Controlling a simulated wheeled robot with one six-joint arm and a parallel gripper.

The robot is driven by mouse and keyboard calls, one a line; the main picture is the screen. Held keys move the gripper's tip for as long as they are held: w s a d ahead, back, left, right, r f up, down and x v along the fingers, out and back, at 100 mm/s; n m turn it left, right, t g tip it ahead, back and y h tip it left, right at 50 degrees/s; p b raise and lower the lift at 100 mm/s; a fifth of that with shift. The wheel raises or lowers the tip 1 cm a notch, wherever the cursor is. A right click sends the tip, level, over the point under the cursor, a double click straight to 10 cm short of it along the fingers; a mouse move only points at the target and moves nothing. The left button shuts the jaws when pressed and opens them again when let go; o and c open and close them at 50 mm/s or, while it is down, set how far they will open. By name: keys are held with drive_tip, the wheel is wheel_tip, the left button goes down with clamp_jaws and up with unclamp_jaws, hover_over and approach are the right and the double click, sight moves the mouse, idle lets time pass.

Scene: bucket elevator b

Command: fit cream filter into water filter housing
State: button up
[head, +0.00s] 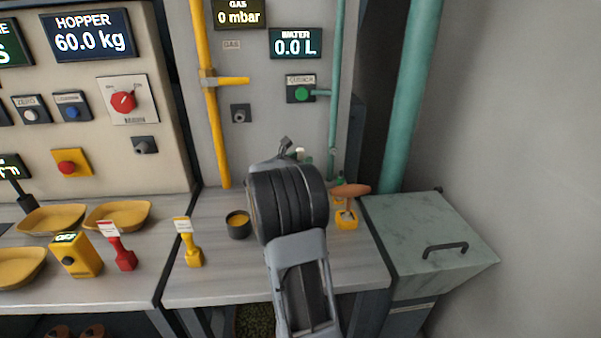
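My arm reaches over the right counter, and its thick dark wrist covers most of my gripper (291,150). Only a small grey part of the gripper shows above the wrist, by the back wall. A small cream-white bit (300,151) shows beside it, with green just below. It may be the cream filter, but I cannot tell whether it is held. A teal water pipe (334,100) runs down the wall to green fittings (337,182) right of the wrist. The water filter housing is not clearly seen and may be partly hidden by the wrist.
A dark cup with yellow contents (238,225) and a yellow tagged tool (190,245) stand left of my arm. A brown-handled yellow item (347,205) stands close on its right. A grey lidded bin (430,235) is farther right. A yellow gas pipe (205,90) runs down the wall.

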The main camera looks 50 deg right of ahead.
clamp_jaws()
idle(0.4)
